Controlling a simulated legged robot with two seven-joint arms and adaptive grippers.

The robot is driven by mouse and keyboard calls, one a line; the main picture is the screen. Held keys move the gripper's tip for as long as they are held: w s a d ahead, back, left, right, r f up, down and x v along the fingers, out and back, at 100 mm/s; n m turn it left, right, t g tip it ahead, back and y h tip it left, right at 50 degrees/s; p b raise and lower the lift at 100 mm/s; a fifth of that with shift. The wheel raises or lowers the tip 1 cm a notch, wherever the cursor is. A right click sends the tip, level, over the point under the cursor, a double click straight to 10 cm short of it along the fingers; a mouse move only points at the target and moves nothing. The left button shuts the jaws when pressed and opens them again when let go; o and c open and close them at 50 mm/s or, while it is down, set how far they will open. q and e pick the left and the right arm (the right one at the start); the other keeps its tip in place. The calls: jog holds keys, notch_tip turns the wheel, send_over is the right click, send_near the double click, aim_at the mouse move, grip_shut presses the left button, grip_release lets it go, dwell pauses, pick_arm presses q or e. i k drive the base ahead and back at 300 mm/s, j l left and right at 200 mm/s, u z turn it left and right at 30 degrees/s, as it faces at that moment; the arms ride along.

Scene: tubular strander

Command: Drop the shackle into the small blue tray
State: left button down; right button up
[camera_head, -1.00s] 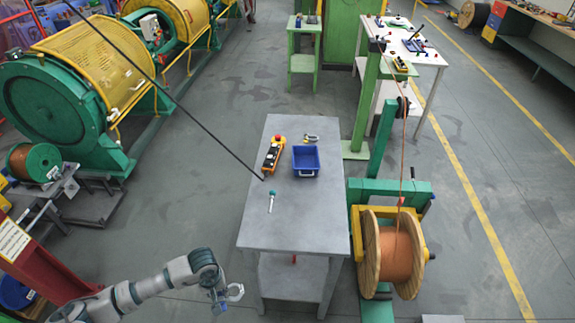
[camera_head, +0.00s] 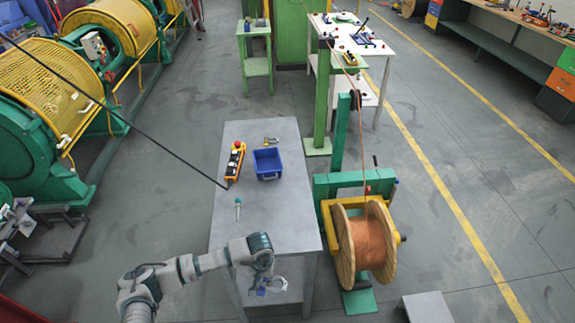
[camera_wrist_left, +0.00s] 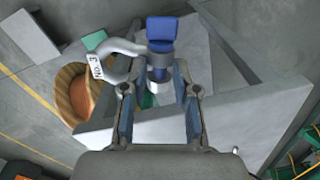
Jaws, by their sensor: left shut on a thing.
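The small blue tray (camera_head: 259,174) stands on the grey table, right of its middle, and looks empty. My left gripper (camera_head: 266,284) is at the table's near edge, well short of the tray. In the left wrist view the gripper (camera_wrist_left: 160,100) is shut on the shackle (camera_wrist_left: 122,47), which has a grey bow with a marked label and a blue pin end. The shackle's lower part is hidden between the fingers. In the head view it is small, with a bit of blue showing. My right gripper is not in view.
A cable reel (camera_head: 368,243) stands close to the table's right side.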

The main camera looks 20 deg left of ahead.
aim_at(268, 165)
jog(key=k+j+z, duration=0.1)
jog(key=j+z, duration=0.25)
jog(key=k+j+z, duration=0.1)
jog(key=j+z, duration=0.25)
jog(key=k+j+z, duration=0.15)
jog(key=j+z, duration=0.15)
jog(key=k+j+z, duration=0.2)
jog(key=z, duration=0.15)
jog(key=k+j+z, duration=0.1)
jog(key=z, duration=0.4)
jog(key=k+j+z, duration=0.15)
jog(key=z, duration=0.3)
jog(key=k+j+z, duration=0.2)
jog(key=z, duration=0.3)
jog(key=k+z, duration=0.2)
jog(key=z, duration=0.25)
jog(key=k+j+z, duration=0.2)
jog(key=z, duration=0.2)
jog(key=k+j+z, duration=0.1)
jog(key=k+z, duration=0.65)
jog(key=k+j+u, duration=0.3)
jog(key=k+u, duration=0.2)
jog(key=k+j+u, duration=0.5)
jog(key=k+j, duration=0.1)
jog(key=k, duration=0.1)
